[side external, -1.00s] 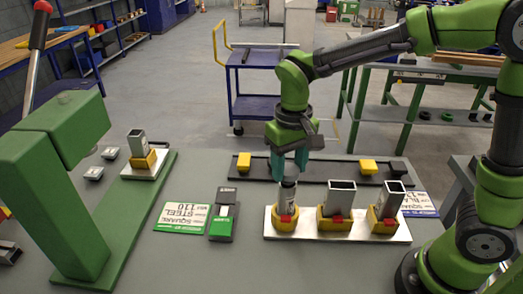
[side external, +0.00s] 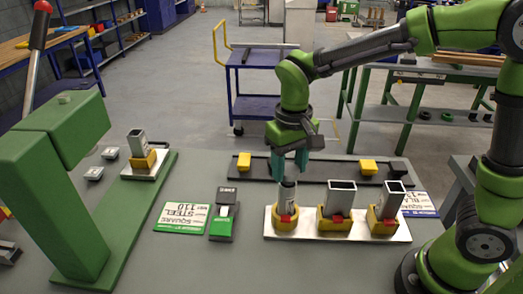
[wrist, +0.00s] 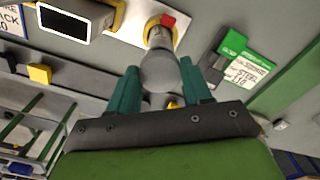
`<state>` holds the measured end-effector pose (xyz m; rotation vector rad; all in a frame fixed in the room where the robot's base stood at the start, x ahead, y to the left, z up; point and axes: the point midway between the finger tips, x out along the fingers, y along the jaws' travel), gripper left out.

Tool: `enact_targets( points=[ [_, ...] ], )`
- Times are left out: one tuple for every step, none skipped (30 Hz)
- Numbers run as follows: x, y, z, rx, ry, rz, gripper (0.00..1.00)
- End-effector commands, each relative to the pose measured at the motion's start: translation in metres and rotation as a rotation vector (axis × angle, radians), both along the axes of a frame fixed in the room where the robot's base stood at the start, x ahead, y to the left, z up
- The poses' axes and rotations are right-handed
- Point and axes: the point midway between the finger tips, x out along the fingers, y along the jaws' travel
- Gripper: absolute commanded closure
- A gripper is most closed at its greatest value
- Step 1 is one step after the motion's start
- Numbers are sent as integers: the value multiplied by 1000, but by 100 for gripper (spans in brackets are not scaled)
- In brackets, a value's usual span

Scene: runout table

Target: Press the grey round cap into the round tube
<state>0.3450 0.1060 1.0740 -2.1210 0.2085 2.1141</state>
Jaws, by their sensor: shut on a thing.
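The round tube (side external: 287,197) stands upright in a yellow holder with a red clip on the pale plate at the front right. It also shows in the wrist view (wrist: 159,38). My gripper (side external: 290,165) is above the tube, with its teal fingers pointing down. In the wrist view my gripper (wrist: 160,82) has its fingers on either side of the grey round cap (wrist: 160,73) and is shut on it. The cap is in line with the tube's mouth and close against it. I cannot tell whether it has entered the tube.
Two wider square tubes (side external: 341,196) (side external: 391,202) stand in yellow holders to the right. A dark rail (side external: 320,170) with yellow blocks lies behind. A green press (side external: 55,160) stands at the left. Label cards and a small grey-green device (side external: 223,222) lie between.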

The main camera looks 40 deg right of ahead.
Motion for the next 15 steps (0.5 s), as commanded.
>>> enact_targets(
  points=[
    [0,0,-1,0,0,0,80],
    [0,0,-1,0,0,0,80],
    [0,0,-2,0,0,0,80],
    [0,0,-2,0,1,0,80],
    [0,0,-3,0,1,0,80],
    [0,0,-4,-1,1,0,80],
    [0,0,-5,-1,1,0,80],
    [0,0,-6,-1,1,0,80],
    [0,0,-7,-1,1,-1,80],
    [0,0,-7,-1,1,-1,80],
    [0,0,-8,-1,1,0,80],
    [0,0,-9,0,1,0,80],
    [0,0,-10,0,1,0,80],
    [0,0,-11,0,1,0,80],
    [0,0,-12,0,1,0,80]
  ],
)
